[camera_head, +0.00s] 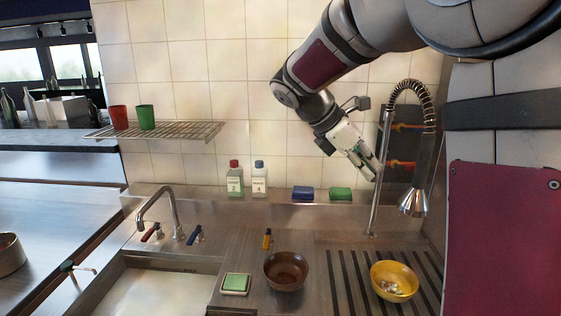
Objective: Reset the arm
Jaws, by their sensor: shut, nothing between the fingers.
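My arm reaches in from the upper right, bent down at the elbow. My gripper (373,170) is at its end, shut and empty, pointing down and right. It hangs in the air in front of the tiled wall, close to the pole of the spray faucet (418,150). I cannot tell whether it touches the pole. The gripper is well above the counter and the bowls.
A brown bowl (286,271) and a green sponge on a dish (235,284) sit by the sink (160,290). A yellow bowl (394,281) stands on the ribbed drainboard. Two bottles (247,180) stand behind. A wire shelf (180,131) holds two cups.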

